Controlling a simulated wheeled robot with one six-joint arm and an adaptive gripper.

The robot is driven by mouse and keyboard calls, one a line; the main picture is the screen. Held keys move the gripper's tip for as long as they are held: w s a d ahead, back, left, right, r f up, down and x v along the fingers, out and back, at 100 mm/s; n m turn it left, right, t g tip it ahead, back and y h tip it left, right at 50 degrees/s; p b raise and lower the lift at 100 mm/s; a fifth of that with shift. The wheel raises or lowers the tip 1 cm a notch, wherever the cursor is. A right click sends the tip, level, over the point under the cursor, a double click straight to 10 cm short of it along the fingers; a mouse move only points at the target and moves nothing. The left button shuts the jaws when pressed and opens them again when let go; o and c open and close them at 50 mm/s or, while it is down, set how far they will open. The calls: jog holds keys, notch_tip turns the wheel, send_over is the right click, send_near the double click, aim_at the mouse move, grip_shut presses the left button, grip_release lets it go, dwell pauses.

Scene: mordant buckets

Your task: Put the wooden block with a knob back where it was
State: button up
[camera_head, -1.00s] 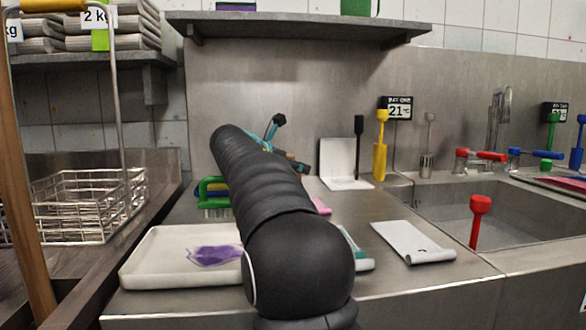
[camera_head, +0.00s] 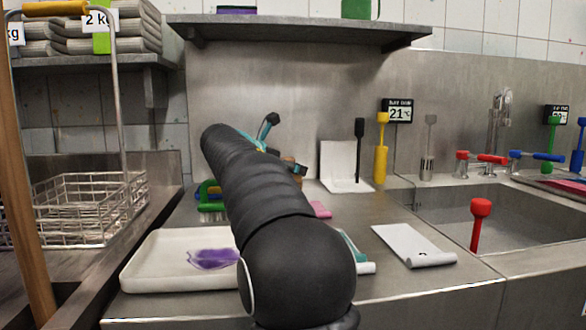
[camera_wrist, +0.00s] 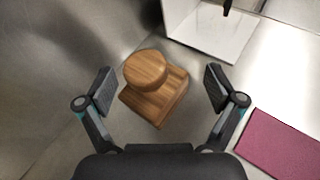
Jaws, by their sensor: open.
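The wooden block with a knob (camera_wrist: 157,97) stands upright on the steel counter in the wrist view, its round knob on top. My gripper (camera_wrist: 160,92) is open, with one finger on each side of the block and clear space between each finger and the wood. In the head view my gripper is mostly hidden behind my arm. Only a small brown part of the block (camera_head: 288,159) shows there, beside the gripper's teal and black parts.
A pink cloth (camera_wrist: 287,145) lies to the right. A white tray (camera_head: 150,262) with a purple stain, a green brush (camera_head: 212,207), a white sheet (camera_head: 412,245) and a sink with a red tool (camera_head: 480,215) are nearby.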

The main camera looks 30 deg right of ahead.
jog(key=v, duration=0.9)
jog(key=shift+a+r, duration=0.15)
jog(key=shift+a, duration=0.15)
